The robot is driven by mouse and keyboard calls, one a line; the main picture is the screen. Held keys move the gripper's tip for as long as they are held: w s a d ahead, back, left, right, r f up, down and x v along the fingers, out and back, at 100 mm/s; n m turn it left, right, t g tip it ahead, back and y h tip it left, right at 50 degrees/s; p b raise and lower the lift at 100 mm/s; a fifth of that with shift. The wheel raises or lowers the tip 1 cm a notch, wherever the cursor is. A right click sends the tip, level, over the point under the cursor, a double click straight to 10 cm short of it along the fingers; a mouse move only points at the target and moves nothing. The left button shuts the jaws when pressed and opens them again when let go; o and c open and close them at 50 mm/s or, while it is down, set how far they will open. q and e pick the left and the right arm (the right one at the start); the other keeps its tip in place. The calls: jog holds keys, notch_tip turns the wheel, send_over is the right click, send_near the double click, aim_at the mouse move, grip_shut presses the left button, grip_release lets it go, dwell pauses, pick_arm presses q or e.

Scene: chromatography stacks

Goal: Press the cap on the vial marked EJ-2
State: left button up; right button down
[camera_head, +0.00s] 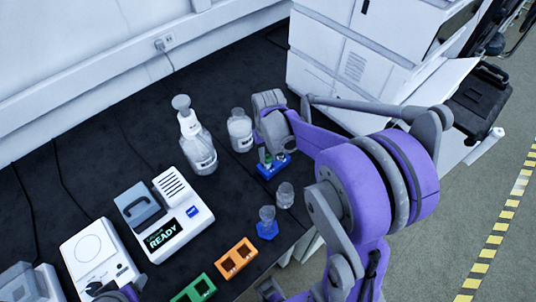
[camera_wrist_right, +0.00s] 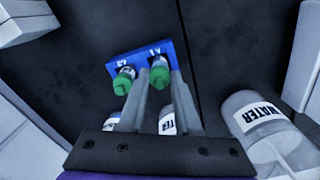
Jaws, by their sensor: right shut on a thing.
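The blue rack (camera_head: 281,166) stands on the dark bench and holds two vials with green caps. In the right wrist view the rack (camera_wrist_right: 143,54) has one green-capped vial (camera_wrist_right: 124,80) at left and another (camera_wrist_right: 159,73) at right. No EJ-2 marking is legible on either. My right gripper (camera_wrist_right: 160,80) reaches down to the rack, its fingers on either side of the right vial's green cap, shut on it. In the head view the right gripper (camera_head: 272,155) is largely hidden by its own wrist. A purple part of my left arm shows at the bottom left; its jaws cannot be made out.
A bottle labelled WATER (camera_wrist_right: 265,125) stands close beside the right gripper. A spray bottle (camera_head: 198,150), a clear vial (camera_head: 285,195), a blue stand (camera_head: 267,231), an orange rack (camera_head: 237,258), a green rack (camera_head: 195,290) and a READY device (camera_head: 185,210) share the bench.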

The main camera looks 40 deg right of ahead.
jog(key=shift+c, duration=0.2)
grip_release()
dwell(0.3)
pick_arm(q)
jog(key=shift+r, duration=0.1)
pick_arm(e)
jog(key=shift+r, duration=0.1)
jog(key=shift+r+p, duration=1.85)
jog(key=shift+r, duration=1.6)
pick_arm(q)
jog(key=r, duration=0.1)
jog(key=w+r, duration=0.1)
jog(key=r, duration=0.1)
jog(key=w+r, duration=0.1)
jog(key=shift+r, duration=0.4)
jog(key=shift+s, duration=0.1)
pick_arm(e)
grip_shut()
